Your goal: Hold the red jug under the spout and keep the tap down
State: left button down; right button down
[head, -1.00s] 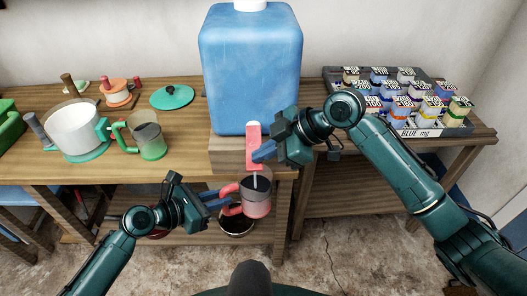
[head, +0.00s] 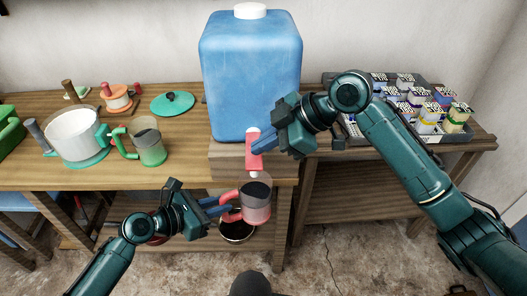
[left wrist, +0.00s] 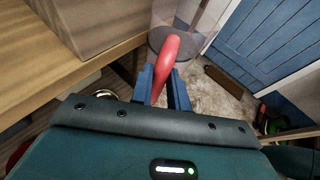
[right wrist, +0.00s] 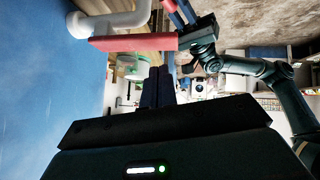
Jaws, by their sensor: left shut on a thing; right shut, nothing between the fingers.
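The red jug (head: 257,211), clear with a red handle, is upright below the tap at the table's front edge. My left gripper (head: 229,210) is shut on its red handle; the left wrist view shows the handle (left wrist: 172,62) between the blue fingers. The tap's red lever (head: 255,155) sits in front of the big blue water container (head: 250,80). The right wrist view shows the lever (right wrist: 135,43) and white spout (right wrist: 120,24). My right gripper (head: 262,145) is shut and empty beside the lever; in its wrist view the fingertips appear slightly apart from it. I see no clear stream.
A tray (head: 462,135) of small labelled jars is at right. A dark bowl (head: 237,231) lies below the jug.

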pick_arm(q)
jog(key=shift+r, duration=0.1)
pick_arm(e)
jog(key=w+v, duration=0.1)
jog(key=v, duration=0.9)
jog(key=shift+r, duration=0.55)
pick_arm(q)
jog(key=s, duration=1.2)
dwell(0.6)
jog(key=shift+d, duration=0.1)
pick_arm(e)
jog(key=shift+d, duration=0.1)
dwell(0.3)
